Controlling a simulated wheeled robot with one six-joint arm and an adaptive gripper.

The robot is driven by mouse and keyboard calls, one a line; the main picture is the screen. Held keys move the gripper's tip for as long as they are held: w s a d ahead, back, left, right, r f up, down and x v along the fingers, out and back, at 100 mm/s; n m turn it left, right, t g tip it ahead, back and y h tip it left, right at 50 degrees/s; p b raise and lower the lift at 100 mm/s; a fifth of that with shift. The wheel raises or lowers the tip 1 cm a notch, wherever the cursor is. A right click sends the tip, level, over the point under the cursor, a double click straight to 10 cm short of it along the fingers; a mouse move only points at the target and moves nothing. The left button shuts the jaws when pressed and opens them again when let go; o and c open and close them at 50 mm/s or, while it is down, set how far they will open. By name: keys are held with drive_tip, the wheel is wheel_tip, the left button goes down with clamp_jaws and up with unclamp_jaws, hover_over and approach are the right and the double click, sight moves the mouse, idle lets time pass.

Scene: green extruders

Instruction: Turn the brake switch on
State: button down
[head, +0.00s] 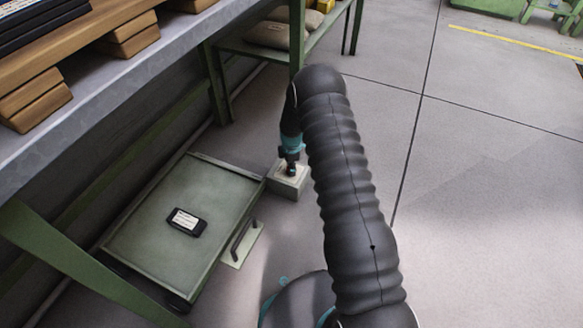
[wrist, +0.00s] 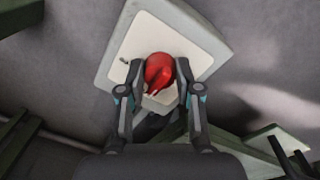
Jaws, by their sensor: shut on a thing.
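The brake switch is a red knob (wrist: 160,74) on a pale square plate (wrist: 195,50) atop a box, seen in the wrist view. My gripper (wrist: 160,82) has a finger on each side of the knob and is shut on it. In the head view, the switch box (head: 289,180) stands on the floor beside the green cart. My gripper (head: 291,168) points down onto its top there. The knob itself is hidden by the gripper in the head view.
A green cart (head: 150,226) with a black labelled device (head: 186,222) on top stands left of the switch box, under a grey shelf (head: 120,80) with wooden blocks. A green post (head: 297,40) rises behind my arm. The floor to the right (head: 490,190) is clear.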

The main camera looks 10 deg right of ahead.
drive_tip(key=shift+s, duration=0.1)
drive_tip(key=c, duration=0.8)
unclamp_jaws()
drive_tip(key=shift+a, duration=0.1)
drive_tip(key=shift+r, duration=0.35)
drive_tip(key=r, duration=1.1)
drive_tip(key=shift+s+r, duration=0.15)
drive_tip(key=shift+s, duration=0.1)
